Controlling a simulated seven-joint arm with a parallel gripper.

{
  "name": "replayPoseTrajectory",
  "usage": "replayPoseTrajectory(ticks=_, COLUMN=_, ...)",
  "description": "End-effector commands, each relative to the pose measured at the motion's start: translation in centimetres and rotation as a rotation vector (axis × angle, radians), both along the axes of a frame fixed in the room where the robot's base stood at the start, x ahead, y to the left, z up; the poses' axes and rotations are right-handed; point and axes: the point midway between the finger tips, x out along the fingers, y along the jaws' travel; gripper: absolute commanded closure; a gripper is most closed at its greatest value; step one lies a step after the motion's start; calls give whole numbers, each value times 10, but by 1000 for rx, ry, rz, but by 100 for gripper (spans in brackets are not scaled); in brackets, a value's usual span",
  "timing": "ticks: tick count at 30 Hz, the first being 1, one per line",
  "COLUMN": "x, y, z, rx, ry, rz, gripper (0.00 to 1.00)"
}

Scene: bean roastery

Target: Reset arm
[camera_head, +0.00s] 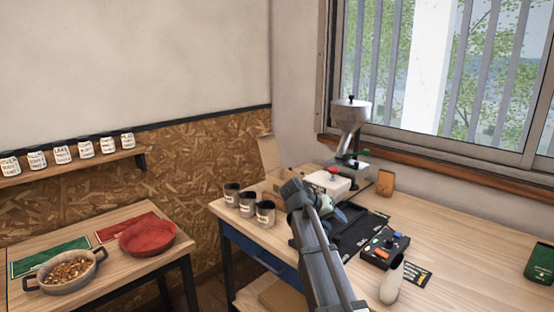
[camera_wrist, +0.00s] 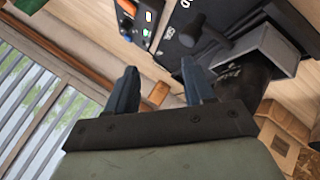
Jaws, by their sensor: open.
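Beyond the fingers the wrist view shows the table, a dark mat and a dark cup-like thing (camera_wrist: 245,85) near the right finger. I cannot tell whether the right finger touches it.
Three dark cups (camera_head: 248,204) stand at the table's left edge. A grinder (camera_head: 350,125), a white box with a red knob (camera_head: 325,182) and a control box (camera_head: 385,250) stand around my arm. A red pan (camera_head: 147,236) and a pot (camera_head: 65,272) sit on the left table. The right table's right side is mostly clear.

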Motion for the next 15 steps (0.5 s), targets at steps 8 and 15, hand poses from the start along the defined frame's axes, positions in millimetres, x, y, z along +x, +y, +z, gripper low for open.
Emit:
replayPoseTrajectory(ticks=8, x=-24, y=85, z=-4, rx=-329, ry=193, rz=358, gripper=47)
replayPoseTrajectory(ticks=15, x=-46, y=133, z=-27, rx=-548, ry=352, rz=575, gripper=47)
